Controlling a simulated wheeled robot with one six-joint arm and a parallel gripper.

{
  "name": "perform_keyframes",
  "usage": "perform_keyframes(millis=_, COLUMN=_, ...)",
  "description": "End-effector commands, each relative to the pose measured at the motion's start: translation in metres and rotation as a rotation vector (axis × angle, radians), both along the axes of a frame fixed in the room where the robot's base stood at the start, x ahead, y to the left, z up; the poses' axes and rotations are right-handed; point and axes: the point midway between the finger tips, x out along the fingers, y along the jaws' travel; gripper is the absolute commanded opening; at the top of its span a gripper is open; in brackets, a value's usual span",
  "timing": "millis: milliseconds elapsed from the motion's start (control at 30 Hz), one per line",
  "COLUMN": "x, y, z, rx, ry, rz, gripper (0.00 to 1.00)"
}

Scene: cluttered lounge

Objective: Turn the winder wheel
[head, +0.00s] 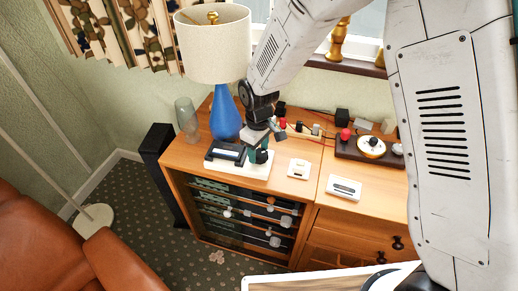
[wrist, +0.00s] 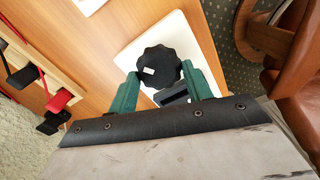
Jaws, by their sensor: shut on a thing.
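The winder wheel is a black knob with a lobed rim and a small white mark, seen in the wrist view (wrist: 160,67). It sits over a white base plate (wrist: 187,38) on the wooden cabinet. My gripper (wrist: 160,84) has green fingers, one on each side of the wheel, and is shut on it. In the head view my gripper (head: 258,148) reaches down to the wheel (head: 262,156) at the right part of the white plate. A black box-like part (head: 226,152) lies on the plate to the left of the wheel.
A blue lamp (head: 227,112) and a glass vase (head: 187,118) stand close by on the left. A power strip (head: 303,131) with plugs lies behind. A white switch plate (head: 299,168) and a white device (head: 344,188) are to the right, with bare wood between.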

Motion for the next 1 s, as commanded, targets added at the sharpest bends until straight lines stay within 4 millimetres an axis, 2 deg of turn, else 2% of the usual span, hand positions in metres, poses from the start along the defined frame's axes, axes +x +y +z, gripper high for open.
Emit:
perform_keyframes(millis=367, x=0.0003, y=-0.0002, z=0.0002, rx=-0.001, ry=0.001, rz=-0.112, gripper=0.27)
perform_keyframes(millis=1000, x=0.0014, y=-0.0024, z=0.0003, rx=-0.001, ry=0.001, rz=-0.688, gripper=0.27)
